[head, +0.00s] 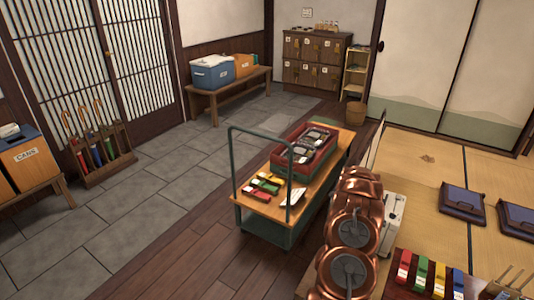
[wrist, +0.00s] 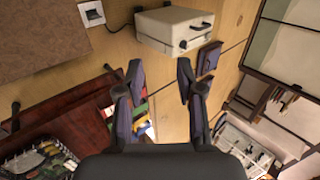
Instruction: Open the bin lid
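Several bins show in the head view, and I cannot tell which one the task means. At the left edge stands an orange bin (head: 28,157) labelled CANS, with a blue bin (head: 14,135) beside it. On a bench at the back are a blue bin (head: 213,77) with something white on top and an orange bin (head: 243,66). No lid is clearly seen raised. My gripper (wrist: 160,68) is open and empty in the wrist view, its two fingers well apart. It is not near any of these bins and cannot be made out in the head view.
A cart (head: 250,206) with a dark red crate (head: 283,160) stands mid-room. An umbrella rack (head: 102,160) stands by the lattice doors. A beige case (wrist: 170,27) lies beyond my fingertips. The grey tile floor (head: 150,190) is largely clear.

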